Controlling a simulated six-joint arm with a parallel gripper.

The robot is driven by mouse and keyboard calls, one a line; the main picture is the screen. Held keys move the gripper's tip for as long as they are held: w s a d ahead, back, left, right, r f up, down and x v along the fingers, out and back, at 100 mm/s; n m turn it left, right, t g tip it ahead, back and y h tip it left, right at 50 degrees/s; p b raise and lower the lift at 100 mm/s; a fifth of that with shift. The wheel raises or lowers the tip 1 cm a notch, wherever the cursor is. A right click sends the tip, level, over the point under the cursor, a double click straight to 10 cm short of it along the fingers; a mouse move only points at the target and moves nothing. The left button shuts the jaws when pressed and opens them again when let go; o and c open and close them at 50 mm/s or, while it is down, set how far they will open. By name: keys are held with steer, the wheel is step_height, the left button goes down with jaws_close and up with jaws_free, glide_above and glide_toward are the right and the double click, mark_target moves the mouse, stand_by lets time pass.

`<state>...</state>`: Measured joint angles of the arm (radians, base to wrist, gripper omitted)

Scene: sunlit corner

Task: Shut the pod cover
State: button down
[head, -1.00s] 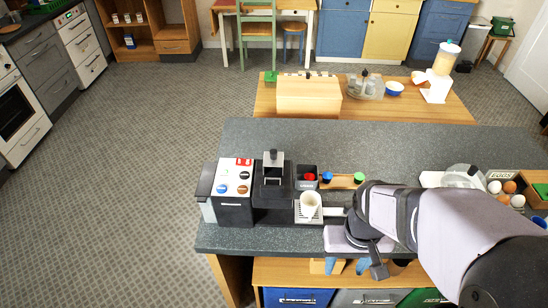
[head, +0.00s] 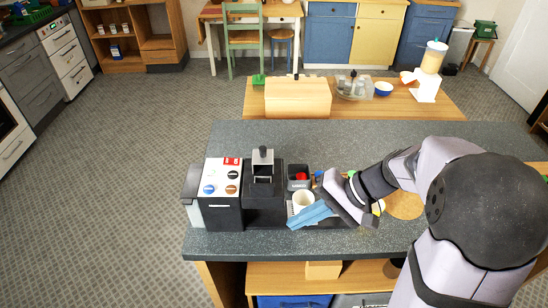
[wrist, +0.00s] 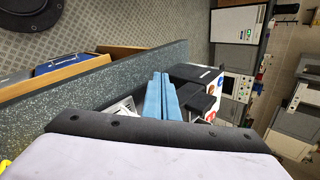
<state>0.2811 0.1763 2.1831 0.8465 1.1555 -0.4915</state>
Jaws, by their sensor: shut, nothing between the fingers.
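The coffee machine (head: 265,205) stands at the left end of the grey counter. Its pod cover (head: 263,156) is a grey flap standing upright above the black body. A white cup (head: 303,199) sits at the machine's right, partly hidden by my gripper. My gripper (head: 293,222) has blue fingers, shut and empty, pointing left just in front of the cup, below the cover's height. In the wrist view the closed fingers (wrist: 160,80) point towards the dark machine (wrist: 196,95); I cannot make out the cover there.
A white-topped box with several coloured buttons (head: 221,180) adjoins the machine's left side. A small black bin with red pods (head: 299,176) stands behind the cup. A round wooden board (head: 404,205) lies to the right. The counter behind is clear.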

mark_target(275, 182)
steer(key=w+d+r+m+t+y+b, duration=0.2)
steer(key=w+r+t+y+b, duration=0.15)
steer(key=w, duration=0.55)
steer(key=w+d+r+m+t+y+b, duration=0.1)
steer(key=w+d+r+t+y+b, duration=0.15)
steer(key=w+t, duration=0.45)
steer(key=w+a+p, duration=0.1)
steer(key=a+p, duration=0.1)
steer(key=a, duration=0.1)
steer(key=w+a+g+p, duration=0.1)
steer(key=a+p, duration=0.1)
steer(key=a, duration=0.1)
steer(key=w+a+g+p, duration=0.1)
steer(key=a+p, duration=0.1)
steer(key=a, duration=0.2)
steer(key=shift+w+f+y, duration=0.2)
steer(key=shift+f+y, duration=0.05)
steer(key=shift+y, duration=0.05)
steer(key=shift+s+a+f+p, duration=0.15)
steer(key=shift+s+p, duration=0.2)
steer(key=shift+s+f+b, duration=0.1)
steer(key=shift+s+b, duration=0.4)
steer(key=s+b, duration=0.3)
steer(key=s, duration=0.3)
